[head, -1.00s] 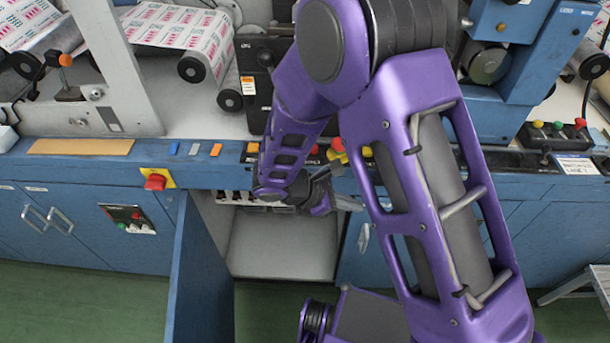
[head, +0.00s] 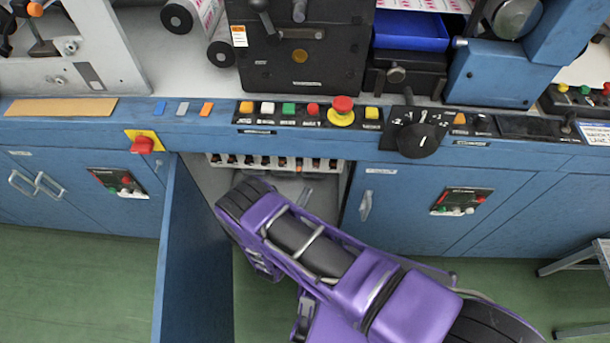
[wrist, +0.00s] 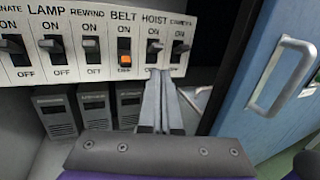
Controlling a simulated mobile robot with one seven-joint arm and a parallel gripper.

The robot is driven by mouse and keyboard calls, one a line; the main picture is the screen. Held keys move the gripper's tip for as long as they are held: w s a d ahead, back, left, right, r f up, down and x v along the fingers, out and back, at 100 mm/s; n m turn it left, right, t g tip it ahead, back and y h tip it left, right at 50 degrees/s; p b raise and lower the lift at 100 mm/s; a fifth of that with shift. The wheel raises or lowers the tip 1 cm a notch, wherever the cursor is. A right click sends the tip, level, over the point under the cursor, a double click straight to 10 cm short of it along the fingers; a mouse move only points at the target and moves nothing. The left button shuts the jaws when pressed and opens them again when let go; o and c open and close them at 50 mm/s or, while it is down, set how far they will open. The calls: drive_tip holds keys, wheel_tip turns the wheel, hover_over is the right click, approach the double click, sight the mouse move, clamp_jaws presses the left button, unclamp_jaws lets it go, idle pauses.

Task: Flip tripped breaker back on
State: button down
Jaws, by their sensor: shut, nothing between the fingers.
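The breaker row (head: 270,162) shows inside the open cabinet under the console. In the wrist view, its white panel carries breakers marked LAMP, REWIND, BELT, HOIST and others. The BELT breaker (wrist: 124,50) shows an orange part low in its slot, just above OFF. The neighbouring breakers, such as REWIND (wrist: 91,48) and HOIST (wrist: 154,50), show black levers and no orange. My gripper (wrist: 160,74) is shut and empty. Its fingertips are just below the HOIST breaker, to the right of and lower than the BELT one. Whether they touch the panel is unclear.
Grey boxes (wrist: 95,110) stand below the breakers. A blue cabinet door with a handle (wrist: 282,75) is close on the right. The open door (head: 188,240) stands out on the left. The console edge with buttons and a red stop button (head: 343,104) overhangs the cabinet.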

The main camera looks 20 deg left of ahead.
sight(299, 167)
drive_tip(key=f+n+y, duration=0.1)
drive_tip(key=y, duration=0.1)
drive_tip(key=s+a+f+n+y, duration=0.1)
drive_tip(key=f+y, duration=0.1)
drive_tip(key=s+f+n+y, duration=0.1)
drive_tip(key=y, duration=0.1)
drive_tip(key=shift+s+a+f+n+y, duration=0.25)
drive_tip(key=shift+a+f+n+y, duration=0.05)
drive_tip(key=shift+a+n+y, duration=0.1)
drive_tip(key=b+x, duration=0.1)
drive_tip(key=x, duration=0.9)
drive_tip(key=shift+r, duration=0.15)
drive_tip(key=shift+s+r, duration=0.1)
drive_tip(key=shift+r, duration=0.05)
